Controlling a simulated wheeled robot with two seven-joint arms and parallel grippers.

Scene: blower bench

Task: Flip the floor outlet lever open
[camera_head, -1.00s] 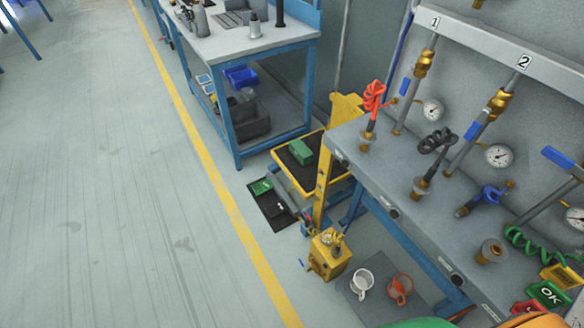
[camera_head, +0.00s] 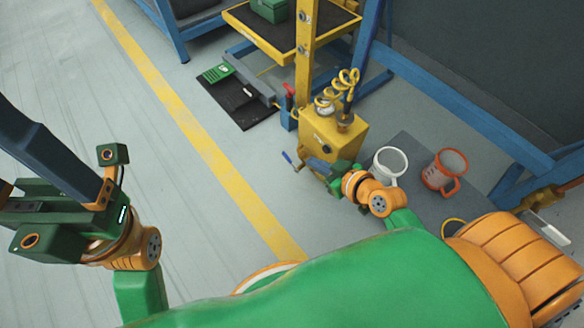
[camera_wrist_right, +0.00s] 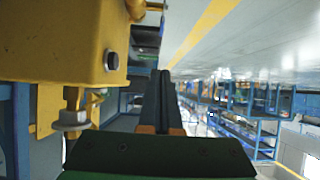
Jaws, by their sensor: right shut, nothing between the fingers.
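The floor outlet is a yellow box (camera_head: 333,137) on the floor, with a coiled yellow hose and a dark fitting on top. A small blue lever (camera_head: 288,158) sticks out low at its left side; part of it is hidden by my right gripper. My right gripper (camera_head: 312,165) is shut and empty, low at the front of the box, close to the lever. Whether it touches the lever I cannot tell. The right wrist view shows the shut fingers (camera_wrist_right: 162,100) beside the yellow box (camera_wrist_right: 65,40). My left gripper (camera_head: 45,160) hangs at the left, its fingertips cut off.
A white mug (camera_head: 391,163) and an orange mug (camera_head: 443,172) stand on a grey mat right of the box. A yellow post (camera_head: 304,50) and yellow-rimmed cart (camera_head: 262,40) stand behind. A black floor mat (camera_head: 240,105) lies left. Open floor spreads left.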

